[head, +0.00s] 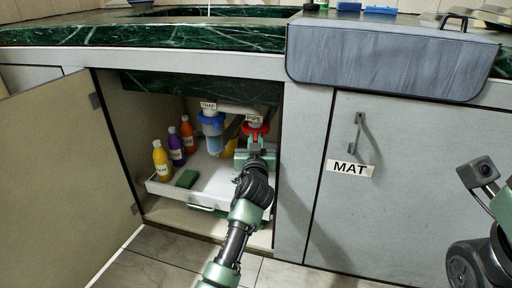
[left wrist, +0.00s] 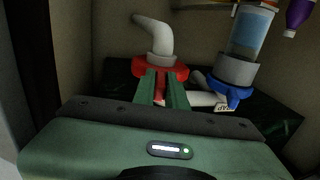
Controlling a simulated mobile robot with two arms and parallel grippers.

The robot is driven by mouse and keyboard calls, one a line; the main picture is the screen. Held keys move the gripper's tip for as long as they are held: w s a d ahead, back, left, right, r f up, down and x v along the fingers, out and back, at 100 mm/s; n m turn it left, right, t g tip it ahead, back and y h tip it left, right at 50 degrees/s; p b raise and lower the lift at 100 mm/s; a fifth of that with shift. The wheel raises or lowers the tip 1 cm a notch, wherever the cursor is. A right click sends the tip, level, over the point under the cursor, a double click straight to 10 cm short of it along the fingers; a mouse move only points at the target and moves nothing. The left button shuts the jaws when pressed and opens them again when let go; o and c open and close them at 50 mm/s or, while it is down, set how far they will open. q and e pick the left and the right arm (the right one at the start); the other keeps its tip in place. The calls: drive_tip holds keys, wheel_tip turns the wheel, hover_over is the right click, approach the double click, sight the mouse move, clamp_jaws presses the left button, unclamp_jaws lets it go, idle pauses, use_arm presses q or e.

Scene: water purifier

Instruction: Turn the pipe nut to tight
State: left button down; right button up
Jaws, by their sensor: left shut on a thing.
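The red pipe nut (head: 262,129) is under the sink inside the open cabinet, just below the label PIPE (head: 254,119). My left gripper (head: 255,145) reaches in from the front and is shut on the nut. In the left wrist view the two green fingers (left wrist: 161,84) are at the red nut (left wrist: 181,71), one on each side. A pale curved pipe (left wrist: 153,36) runs out of the nut. The fingers hide part of the nut. Part of my right arm shows at the right edge of the head view, but its fingers do not show.
The trap (head: 212,125), with a blue collar and clear cup, hangs close left of the nut. Bottles, including a yellow one (head: 161,159), and a green sponge (head: 187,179) are in the white tray (head: 159,188). The cabinet door (head: 60,170) stands open at left.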

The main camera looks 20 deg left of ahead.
use_arm(q)
drive_tip(key=shift+a+r, duration=0.1)
drive_tip(key=shift+r, duration=0.15)
drive_tip(key=c, duration=1.4)
unclamp_jaws()
drive_tip(key=shift+c, duration=0.2)
drive_tip(key=shift+w+f, duration=0.15)
drive_tip(key=shift+w, duration=0.05)
drive_tip(key=shift+s+f, duration=0.15)
drive_tip(key=shift+s, duration=0.05)
